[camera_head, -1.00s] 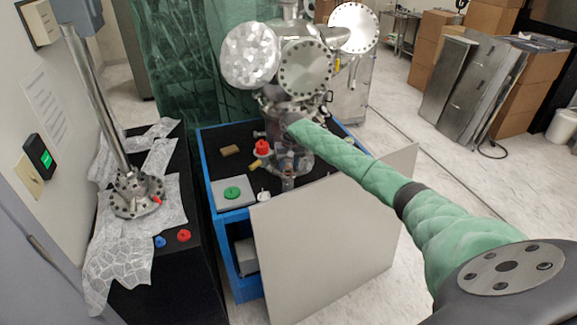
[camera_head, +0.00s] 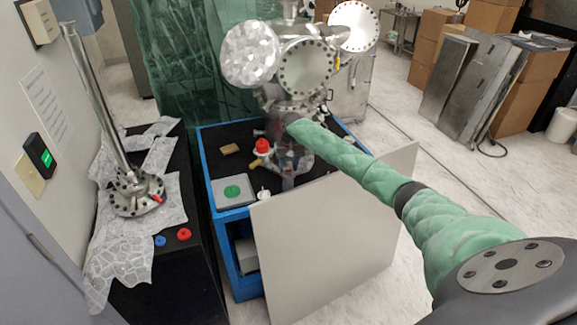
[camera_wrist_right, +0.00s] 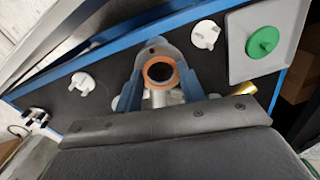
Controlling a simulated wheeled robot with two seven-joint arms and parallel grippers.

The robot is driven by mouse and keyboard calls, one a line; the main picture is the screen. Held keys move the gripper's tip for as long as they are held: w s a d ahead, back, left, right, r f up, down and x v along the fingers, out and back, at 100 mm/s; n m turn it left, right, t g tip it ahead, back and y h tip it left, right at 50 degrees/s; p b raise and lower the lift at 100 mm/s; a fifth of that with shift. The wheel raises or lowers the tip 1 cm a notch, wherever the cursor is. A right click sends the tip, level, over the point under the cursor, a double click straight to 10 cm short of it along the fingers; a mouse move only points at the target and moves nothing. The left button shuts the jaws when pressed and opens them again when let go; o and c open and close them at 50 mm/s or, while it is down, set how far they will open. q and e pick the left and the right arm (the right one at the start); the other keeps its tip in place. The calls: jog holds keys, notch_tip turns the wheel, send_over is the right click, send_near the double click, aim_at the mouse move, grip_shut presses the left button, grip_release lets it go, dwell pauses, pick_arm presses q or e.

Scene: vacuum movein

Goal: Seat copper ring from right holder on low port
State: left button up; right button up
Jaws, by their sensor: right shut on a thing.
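The copper ring (camera_wrist_right: 146,73) shows in the right wrist view between the two blue fingers of my right gripper (camera_wrist_right: 160,78), which is shut on it. A dark round centre shows through the ring. A grey metal piece with a small hole (camera_wrist_right: 153,45) lies behind the ring; I cannot tell whether they touch. In the head view my right gripper (camera_head: 287,160) hangs over the black top of the blue cart, below the vacuum chamber (camera_head: 303,66). The ring is not clear there. I cannot make out the low port for sure. My left gripper is not in view.
White holders (camera_wrist_right: 82,83) (camera_wrist_right: 205,33) stand on the black top. A large grey panel (camera_head: 335,245) stands before the blue cart (camera_head: 204,165). A bench with foil is at left.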

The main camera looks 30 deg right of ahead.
jog(key=shift+f, duration=0.4)
dwell(0.6)
jog(key=o, duration=1.1)
jog(key=shift+a, duration=0.15)
jog(key=shift+s, duration=0.1)
